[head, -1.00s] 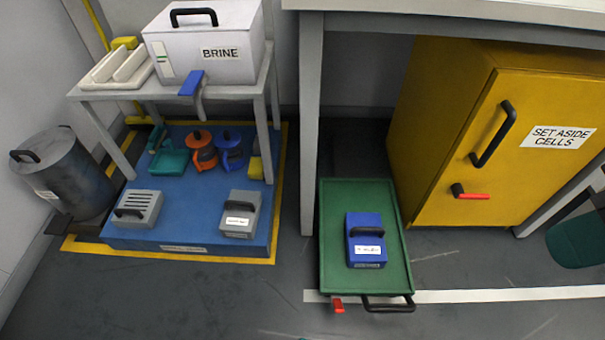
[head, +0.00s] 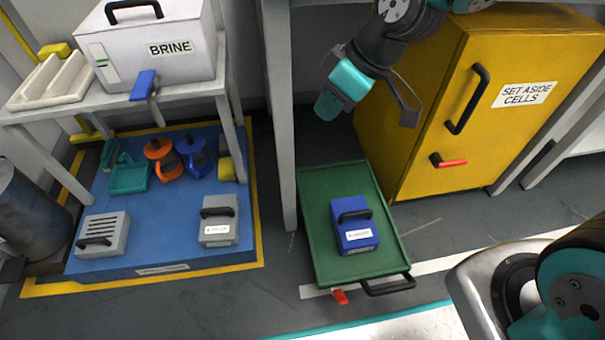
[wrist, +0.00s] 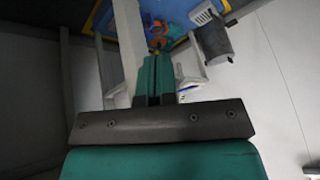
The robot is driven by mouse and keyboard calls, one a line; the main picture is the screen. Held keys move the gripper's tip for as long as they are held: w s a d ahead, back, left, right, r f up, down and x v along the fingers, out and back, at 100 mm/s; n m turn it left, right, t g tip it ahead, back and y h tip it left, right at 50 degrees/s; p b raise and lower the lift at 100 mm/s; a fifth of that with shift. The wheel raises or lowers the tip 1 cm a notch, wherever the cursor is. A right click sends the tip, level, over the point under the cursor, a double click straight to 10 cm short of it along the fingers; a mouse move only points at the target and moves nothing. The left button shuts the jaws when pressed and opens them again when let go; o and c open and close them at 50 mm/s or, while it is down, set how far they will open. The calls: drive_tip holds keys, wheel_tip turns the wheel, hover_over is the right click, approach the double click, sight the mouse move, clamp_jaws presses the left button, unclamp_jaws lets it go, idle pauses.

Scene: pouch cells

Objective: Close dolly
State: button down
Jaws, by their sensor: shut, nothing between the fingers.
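The dolly (head: 310,230) is a low green tray on the floor in the head view. Its far end reaches beside the table leg and its near end lies over the white floor line. A black loop handle (head: 390,286) and a red tab (head: 340,297) stick out at its near end. A blue case (head: 354,238) with a black handle sits on it. My gripper (head: 328,107) hangs above and beyond the dolly, apart from it. Its teal fingers (wrist: 153,75) are shut and empty in the wrist view. The dolly is not clear in the wrist view.
A yellow cabinet (head: 410,130) marked for set-aside cells stands to the right of the dolly. A table leg (head: 279,130) stands at its left. Further left, a blue platform (head: 150,210) holds cases and jugs beneath the BRINE box (head: 170,65). Open floor lies in front.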

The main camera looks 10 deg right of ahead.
drive_tip(key=w+d+f+n+t+b, duration=0.1)
drive_tip(key=w+f+n, duration=0.1)
drive_tip(key=w+f, duration=0.5)
drive_tip(key=w+f+n+t+b, duration=0.1)
drive_tip(key=w+f, duration=0.2)
drive_tip(key=f, duration=0.9)
drive_tip(key=n+t+b, duration=0.2)
drive_tip(key=n+b, duration=0.1)
drive_tip(key=b, duration=0.6)
approach(300, 172)
drive_tip(key=shift+h, duration=0.4)
drive_tip(key=a+f, duration=0.1)
drive_tip(key=s+f, duration=0.1)
drive_tip(key=f, duration=0.1)
drive_tip(key=a+f, duration=0.1)
drive_tip(key=f, duration=0.1)
drive_tip(key=shift+s+a+f, duration=0.1)
drive_tip(key=shift+s+a, duration=0.15)
drive_tip(key=shift+a, duration=0.1)
drive_tip(key=w+b, duration=0.1)
drive_tip(key=w, duration=0.2)
drive_tip(key=shift+w+b, duration=0.15)
drive_tip(key=shift+b, duration=0.2)
drive_tip(key=shift+w+r, duration=0.35)
drive_tip(key=shift+r, duration=0.05)
